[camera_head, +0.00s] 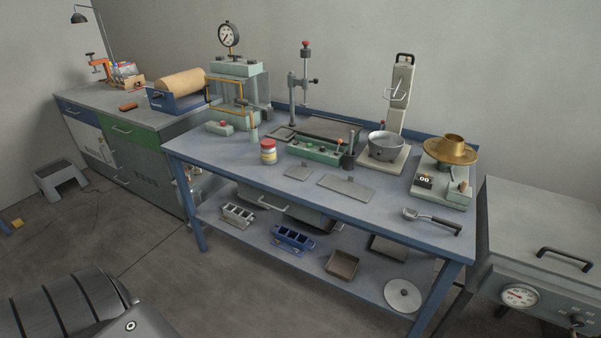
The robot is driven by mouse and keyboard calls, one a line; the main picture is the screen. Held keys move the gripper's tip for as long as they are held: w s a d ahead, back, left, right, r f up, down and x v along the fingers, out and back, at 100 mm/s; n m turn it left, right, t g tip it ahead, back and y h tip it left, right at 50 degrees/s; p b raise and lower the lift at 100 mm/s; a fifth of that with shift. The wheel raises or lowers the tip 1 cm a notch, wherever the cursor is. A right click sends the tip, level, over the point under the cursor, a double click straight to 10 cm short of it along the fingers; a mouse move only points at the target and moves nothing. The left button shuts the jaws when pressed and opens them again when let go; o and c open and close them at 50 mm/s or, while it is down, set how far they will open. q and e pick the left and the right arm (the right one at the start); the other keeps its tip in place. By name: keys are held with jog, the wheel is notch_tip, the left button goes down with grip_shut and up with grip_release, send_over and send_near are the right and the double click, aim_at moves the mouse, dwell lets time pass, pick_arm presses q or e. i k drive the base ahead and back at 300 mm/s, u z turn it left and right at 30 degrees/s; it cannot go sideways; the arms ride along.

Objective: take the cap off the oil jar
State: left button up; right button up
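The oil jar (268,155) is a small jar with a yellowish label and a red cap (268,143). It stands upright on the blue bench (230,150), near the front edge and left of the middle. The cap sits on top of the jar. Neither gripper shows in the head view.
A press with a gauge (228,35) stands behind left. A mixing bowl (385,146) and a scoop (432,219) are further right. The floor before the bench is clear.

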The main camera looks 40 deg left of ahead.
aim_at(269, 156)
jog(key=u, duration=1.4)
